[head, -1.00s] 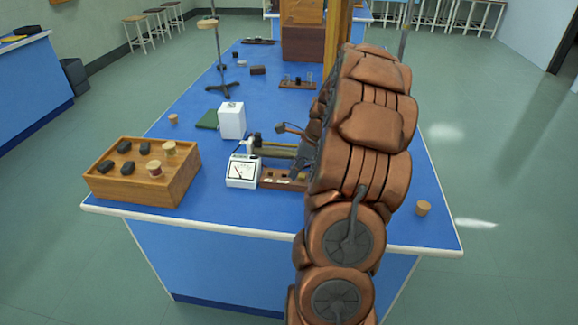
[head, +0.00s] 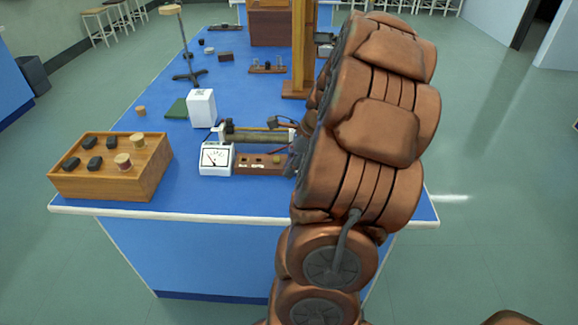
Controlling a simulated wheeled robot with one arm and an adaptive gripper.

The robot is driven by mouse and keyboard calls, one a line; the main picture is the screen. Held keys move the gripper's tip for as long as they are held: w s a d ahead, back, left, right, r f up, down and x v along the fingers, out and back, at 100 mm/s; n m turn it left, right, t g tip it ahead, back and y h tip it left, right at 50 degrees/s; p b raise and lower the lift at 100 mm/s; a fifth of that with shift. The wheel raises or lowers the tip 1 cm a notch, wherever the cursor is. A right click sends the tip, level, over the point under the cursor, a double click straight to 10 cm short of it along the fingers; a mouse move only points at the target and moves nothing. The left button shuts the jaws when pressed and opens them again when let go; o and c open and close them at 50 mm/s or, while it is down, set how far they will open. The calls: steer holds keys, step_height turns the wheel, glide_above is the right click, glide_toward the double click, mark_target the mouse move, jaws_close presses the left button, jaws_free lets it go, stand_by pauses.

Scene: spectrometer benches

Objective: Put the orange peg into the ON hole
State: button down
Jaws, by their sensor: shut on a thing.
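A small brown wooden board (head: 244,168) with pale labels and small fittings lies on the blue bench, just right of a white dial meter (head: 216,158). I cannot read its labels or tell which hole is ON. My gripper (head: 294,162) is a dark shape at the board's right end, mostly covered by my copper-coloured arm. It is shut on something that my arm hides. I cannot make out the orange peg anywhere. Whether the gripper touches the board cannot be seen.
A wooden box (head: 105,190) with dark blocks and cork-coloured pieces stands at the front left. A tube apparatus (head: 257,136) stands behind the board, with a white box (head: 201,108) and a stand (head: 187,77) further back. Bare blue bench lies between the wooden box and meter.

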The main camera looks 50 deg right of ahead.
steer(key=shift+r+p, duration=0.55)
steer(key=shift+r, duration=0.55)
